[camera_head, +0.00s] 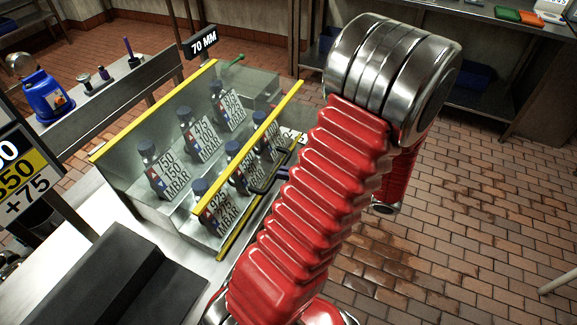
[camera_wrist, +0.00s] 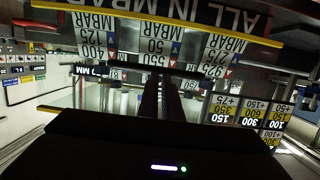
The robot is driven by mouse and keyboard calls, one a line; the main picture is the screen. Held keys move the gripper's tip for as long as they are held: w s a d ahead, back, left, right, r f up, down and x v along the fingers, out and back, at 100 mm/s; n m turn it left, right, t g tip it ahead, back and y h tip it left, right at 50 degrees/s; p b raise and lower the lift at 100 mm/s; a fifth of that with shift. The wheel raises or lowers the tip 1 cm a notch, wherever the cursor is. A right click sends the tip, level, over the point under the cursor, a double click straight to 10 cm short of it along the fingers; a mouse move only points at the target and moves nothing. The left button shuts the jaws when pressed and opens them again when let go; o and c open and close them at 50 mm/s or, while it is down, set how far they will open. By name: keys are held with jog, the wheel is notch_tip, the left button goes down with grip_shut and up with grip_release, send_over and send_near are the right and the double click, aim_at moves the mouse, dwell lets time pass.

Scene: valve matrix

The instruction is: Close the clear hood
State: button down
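The clear hood (camera_head: 160,118) has yellow edges and stands over several dark-capped bottle-like parts with MBAR labels, such as one (camera_head: 157,172) at the left. Its black handle (camera_head: 262,184) is on the right side, near my arm. I cannot tell how far the hood stands open. My gripper is mostly hidden behind my red arm in the head view. In the wrist view, which is upside down, my gripper's two dark fingers (camera_wrist: 161,92) lie close together, with nothing seen between them. Their tips are at the dark handle bar (camera_wrist: 130,71); contact is unclear.
A 70 MM sign (camera_head: 201,42) stands behind the hood. A blue container (camera_head: 43,97) and small tools are on the bench at left. A black box (camera_head: 95,280) is in front. A sign with numbers (camera_head: 25,180) stands at left. Tiled floor (camera_head: 470,200) at right is open.

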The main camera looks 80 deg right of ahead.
aim_at(262, 179)
jog(key=shift+g+y, duration=0.3)
jog(key=w+f, duration=0.1)
jog(key=f, duration=0.1)
jog(key=w+f, duration=0.1)
jog(key=w, duration=0.1)
jog(key=shift+f, duration=0.35)
jog(key=shift+s+r, duration=0.1)
jog(key=shift+s, duration=0.75)
jog(key=shift+r, duration=0.1)
